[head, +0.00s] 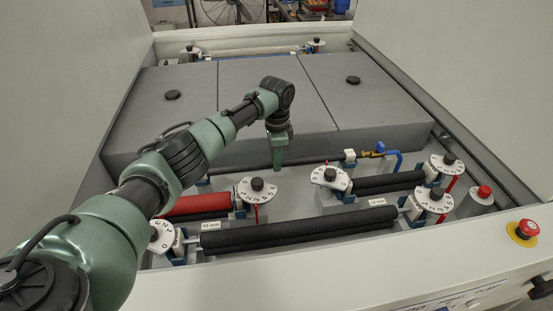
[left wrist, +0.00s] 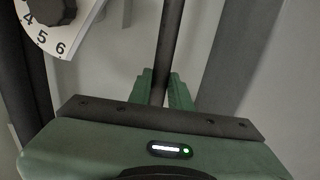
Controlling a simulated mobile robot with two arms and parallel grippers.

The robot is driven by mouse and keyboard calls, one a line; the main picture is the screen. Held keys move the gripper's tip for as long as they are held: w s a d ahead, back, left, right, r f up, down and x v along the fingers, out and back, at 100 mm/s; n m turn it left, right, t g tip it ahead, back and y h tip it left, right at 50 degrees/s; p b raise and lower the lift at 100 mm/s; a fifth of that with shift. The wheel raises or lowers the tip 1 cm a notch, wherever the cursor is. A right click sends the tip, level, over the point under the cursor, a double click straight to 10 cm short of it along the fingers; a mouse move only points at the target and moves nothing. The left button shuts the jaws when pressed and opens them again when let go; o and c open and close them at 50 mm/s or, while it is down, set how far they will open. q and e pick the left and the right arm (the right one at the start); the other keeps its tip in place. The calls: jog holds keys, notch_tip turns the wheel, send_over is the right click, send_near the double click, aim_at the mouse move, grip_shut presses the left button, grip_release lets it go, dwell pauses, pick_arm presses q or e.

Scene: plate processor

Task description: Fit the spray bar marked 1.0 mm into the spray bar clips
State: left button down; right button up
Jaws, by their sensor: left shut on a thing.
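A thin dark bar (head: 235,168) runs left to right in front of the grey covers. I take it as the spray bar; no 1.0 mm mark is legible on it. My left gripper (head: 278,166) points down and is shut on this bar near its middle. In the left wrist view the green fingers (left wrist: 165,95) close around the dark bar (left wrist: 172,40). I cannot tell whether the bar sits in clips. My right gripper is out of view.
A red roller (head: 195,205) and black rollers (head: 300,228) lie in front, with white numbered dials (head: 330,179) at their ends. Grey covers (head: 265,95) fill the back. A red emergency button (head: 527,228) is at the right edge. My left arm covers the left side.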

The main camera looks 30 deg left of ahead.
pick_arm(q)
jog(key=shift+f, duration=0.15)
jog(key=c, duration=1.3)
grip_release()
jog(key=shift+r, duration=0.25)
notch_tip(320, 180, up, 12)
jog(key=b, duration=0.2)
jog(key=shift+s+d+f, duration=0.1)
